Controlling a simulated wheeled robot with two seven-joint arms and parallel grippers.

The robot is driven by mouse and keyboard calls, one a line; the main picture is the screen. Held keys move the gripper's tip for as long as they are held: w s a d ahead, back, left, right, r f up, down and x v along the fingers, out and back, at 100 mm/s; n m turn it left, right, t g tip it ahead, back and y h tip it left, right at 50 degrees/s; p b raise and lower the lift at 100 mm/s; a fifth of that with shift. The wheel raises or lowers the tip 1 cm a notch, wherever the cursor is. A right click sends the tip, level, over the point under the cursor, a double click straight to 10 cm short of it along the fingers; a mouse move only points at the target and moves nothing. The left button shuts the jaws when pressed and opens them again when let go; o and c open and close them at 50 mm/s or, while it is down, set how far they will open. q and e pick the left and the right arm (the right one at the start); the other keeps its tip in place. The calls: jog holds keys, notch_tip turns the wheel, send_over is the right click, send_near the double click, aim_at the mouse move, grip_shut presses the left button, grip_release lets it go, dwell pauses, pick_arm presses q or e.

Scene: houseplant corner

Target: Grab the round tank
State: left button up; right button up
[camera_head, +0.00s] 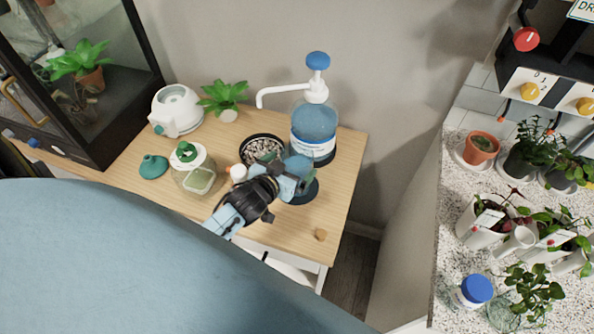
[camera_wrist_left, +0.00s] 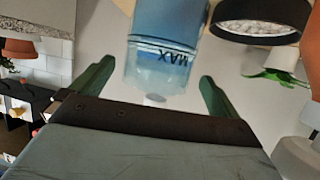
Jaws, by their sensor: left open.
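The round tank (camera_head: 299,165) is clear and blue-tinted and stands near the right part of the wooden table, by a dark round base (camera_head: 304,194). My left gripper (camera_head: 291,184) is in front of it and hides part of it. In the left wrist view, the tank (camera_wrist_left: 163,62) shows upside down, with a MAX mark and a small pale tip. It appears between the two green fingers of my open left gripper (camera_wrist_left: 153,76), with gaps on both sides. I cannot tell how deep it sits between them. My right gripper is not in view.
A pump bottle (camera_head: 314,122) stands behind the tank. A bowl of pebbles (camera_head: 262,148) is close on the left, with a jar (camera_head: 198,180) and a green cap (camera_head: 153,166) farther left. The table's front right corner is mostly clear. Potted plants crowd the speckled counter (camera_head: 449,215) at right.

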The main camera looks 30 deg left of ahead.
aim_at(305, 153)
pick_arm(q)
jog(key=x, duration=0.4)
jog(key=shift+d+r, duration=0.1)
jog(key=shift+d, duration=0.05)
jog(key=shift+c, duration=0.4)
jog(key=c, duration=1.7)
jog(key=shift+w+r, duration=0.1)
jog(key=shift+c, duration=1)
